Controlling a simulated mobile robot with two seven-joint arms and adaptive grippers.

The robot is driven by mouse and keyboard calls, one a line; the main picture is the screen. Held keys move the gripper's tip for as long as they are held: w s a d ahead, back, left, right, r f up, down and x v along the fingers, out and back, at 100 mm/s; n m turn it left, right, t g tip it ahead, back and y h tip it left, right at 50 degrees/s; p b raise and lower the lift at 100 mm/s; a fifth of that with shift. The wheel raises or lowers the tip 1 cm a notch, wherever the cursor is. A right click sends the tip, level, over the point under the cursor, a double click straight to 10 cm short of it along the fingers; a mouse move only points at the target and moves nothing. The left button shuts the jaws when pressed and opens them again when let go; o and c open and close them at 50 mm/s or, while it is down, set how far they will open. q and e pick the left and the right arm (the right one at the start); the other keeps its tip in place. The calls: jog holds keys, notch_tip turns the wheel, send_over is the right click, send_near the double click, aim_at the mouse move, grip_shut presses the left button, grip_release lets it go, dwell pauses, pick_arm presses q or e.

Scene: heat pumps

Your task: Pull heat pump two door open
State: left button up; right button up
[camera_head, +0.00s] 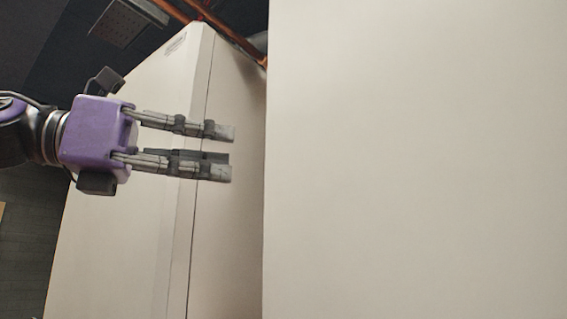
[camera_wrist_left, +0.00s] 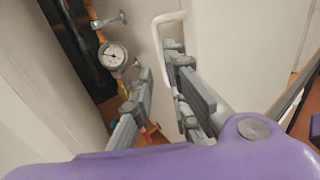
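My left gripper (camera_head: 230,154) comes in from the left in the head view, its fingers pointing right and apart. It is in front of a pale cabinet (camera_head: 130,235), and a large pale panel (camera_head: 415,160) fills the right half. In the left wrist view the gripper (camera_wrist_left: 160,72) is open, with a gap between the fingers. A white bar handle (camera_wrist_left: 157,32) on a pale door face (camera_wrist_left: 215,35) lies just beyond the right finger, which partly hides it. I cannot tell whether they touch. No label shows which unit is number two. My right gripper is not in view.
In the left wrist view a round pressure gauge (camera_wrist_left: 113,55) and a metal valve (camera_wrist_left: 108,19) sit on copper piping left of the handle. Another pale panel (camera_wrist_left: 45,95) stands at the left. Copper pipes (camera_head: 225,30) run above the cabinet in the head view.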

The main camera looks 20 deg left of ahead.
pick_arm(q)
jog(key=p+x, duration=0.1)
jog(key=x, duration=0.6)
jog(key=shift+p, duration=0.4)
jog(key=shift+w+d, duration=0.1)
jog(key=c, duration=0.3)
grip_shut()
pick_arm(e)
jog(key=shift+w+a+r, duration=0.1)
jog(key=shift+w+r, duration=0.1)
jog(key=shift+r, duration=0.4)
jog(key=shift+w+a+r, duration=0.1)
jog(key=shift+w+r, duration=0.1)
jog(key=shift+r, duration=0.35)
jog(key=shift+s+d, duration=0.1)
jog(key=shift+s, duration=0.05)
